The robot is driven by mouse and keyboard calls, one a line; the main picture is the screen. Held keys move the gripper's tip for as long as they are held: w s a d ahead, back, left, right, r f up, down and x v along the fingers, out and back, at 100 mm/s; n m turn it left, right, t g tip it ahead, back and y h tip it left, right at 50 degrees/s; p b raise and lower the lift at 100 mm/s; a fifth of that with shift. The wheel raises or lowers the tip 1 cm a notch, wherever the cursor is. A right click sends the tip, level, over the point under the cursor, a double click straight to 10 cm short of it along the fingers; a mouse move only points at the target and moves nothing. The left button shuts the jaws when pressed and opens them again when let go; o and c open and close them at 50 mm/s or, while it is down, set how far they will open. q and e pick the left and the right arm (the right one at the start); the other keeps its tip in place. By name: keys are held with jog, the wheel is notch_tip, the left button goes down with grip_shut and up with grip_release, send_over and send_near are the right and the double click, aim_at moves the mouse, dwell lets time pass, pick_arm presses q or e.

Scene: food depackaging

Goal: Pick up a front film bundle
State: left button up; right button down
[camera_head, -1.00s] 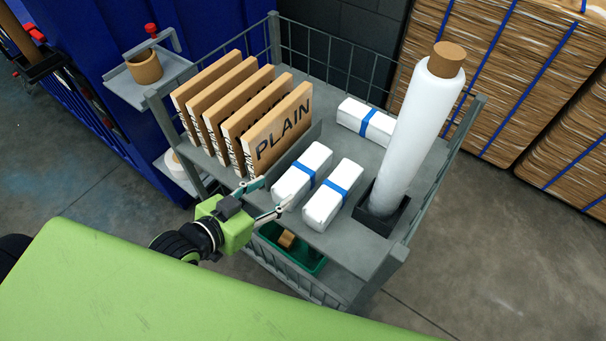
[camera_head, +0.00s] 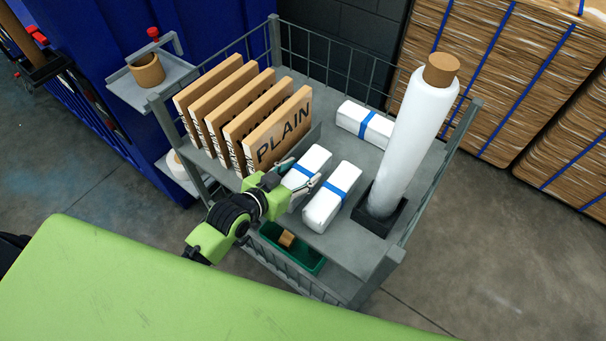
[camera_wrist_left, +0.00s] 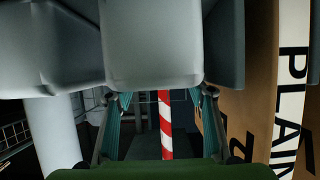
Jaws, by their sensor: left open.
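The front-left film bundle (camera_head: 312,162) is a white wrapped block with a blue band, lying on the cart's grey shelf. My left gripper (camera_head: 295,175) is open at its near end, one finger towards each side of it. The green gripper body hides part of that end; I cannot tell if the fingers touch it. In the left wrist view, the two teal fingers (camera_wrist_left: 160,112) are spread apart, and pale blocks fill the top. A second front bundle (camera_head: 331,197) lies just to the right. My right gripper is not in view.
Upright boxes (camera_head: 277,134) stand in a row left of the bundles. A tall white film roll (camera_head: 408,140) stands in a dark holder to the right. Another bundle (camera_head: 364,124) lies behind. A green bin (camera_head: 301,256) sits below; wire mesh edges the cart.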

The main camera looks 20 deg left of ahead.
pick_arm(q)
jog(key=shift+x, duration=0.8)
jog(key=c, duration=0.8)
